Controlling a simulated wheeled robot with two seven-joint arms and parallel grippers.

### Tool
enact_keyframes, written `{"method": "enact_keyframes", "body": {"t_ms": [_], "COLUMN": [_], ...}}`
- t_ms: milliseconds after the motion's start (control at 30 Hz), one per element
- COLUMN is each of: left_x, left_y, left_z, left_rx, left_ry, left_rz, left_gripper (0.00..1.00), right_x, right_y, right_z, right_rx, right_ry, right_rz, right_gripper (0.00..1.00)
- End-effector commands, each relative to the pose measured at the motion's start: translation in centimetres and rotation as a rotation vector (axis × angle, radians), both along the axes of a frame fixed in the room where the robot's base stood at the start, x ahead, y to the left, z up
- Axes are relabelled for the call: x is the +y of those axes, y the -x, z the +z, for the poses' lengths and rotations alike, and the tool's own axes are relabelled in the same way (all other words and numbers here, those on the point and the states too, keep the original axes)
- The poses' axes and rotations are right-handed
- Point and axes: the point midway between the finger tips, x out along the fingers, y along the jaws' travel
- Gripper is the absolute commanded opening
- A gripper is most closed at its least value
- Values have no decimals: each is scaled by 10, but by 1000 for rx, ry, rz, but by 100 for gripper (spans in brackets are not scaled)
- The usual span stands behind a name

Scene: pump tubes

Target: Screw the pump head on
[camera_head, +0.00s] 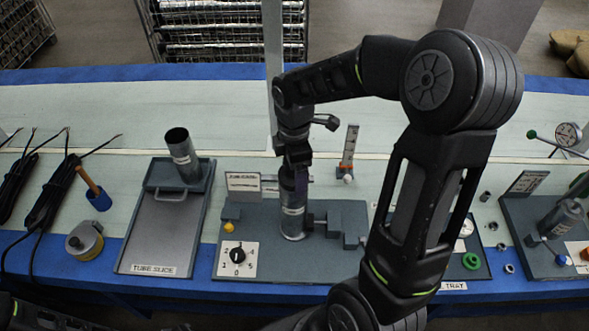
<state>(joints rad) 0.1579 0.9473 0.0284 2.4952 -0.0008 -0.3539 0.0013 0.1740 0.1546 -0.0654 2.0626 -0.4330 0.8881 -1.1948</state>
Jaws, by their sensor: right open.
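A grey metal pump tube (292,215) with a pale label stands upright in the fixture plate (270,265) at the middle of the bench. My right gripper (296,165) points down at the top of this tube, with its jaws open. The gripper hides the tube's top, so I cannot tell whether a pump head sits there or whether the fingers touch it. My left gripper is not in view; only dark parts of my own body show at the bottom left.
A tilted metal tube (181,155) stands on the tube slice tray (160,225) to the left. A dial plate (238,259) and grey stepped blocks (345,224) flank the middle tube. Black cables (50,190) lie at far left. Another fixture (530,225) stands at right.

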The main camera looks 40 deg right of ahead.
Motion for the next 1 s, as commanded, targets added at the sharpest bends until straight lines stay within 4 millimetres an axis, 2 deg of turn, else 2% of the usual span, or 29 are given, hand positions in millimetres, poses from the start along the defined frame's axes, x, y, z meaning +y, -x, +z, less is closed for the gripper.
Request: {"method": "enact_keyframes", "body": {"t_ms": [133,367,700,1000], "left_x": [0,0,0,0], "left_y": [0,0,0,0], "left_z": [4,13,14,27], "left_rx": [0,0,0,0], "left_ry": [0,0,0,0], "left_rz": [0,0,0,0], "left_gripper": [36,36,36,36], "right_x": [0,0,0,0], "right_y": [0,-1,-1,-2], "right_z": [2,1,1,1], "right_rx": [0,0,1,0], "right_ry": [0,-1,-1,-1], "right_rz": [66,306,347,635], "right_gripper": [79,79,79,79]}}
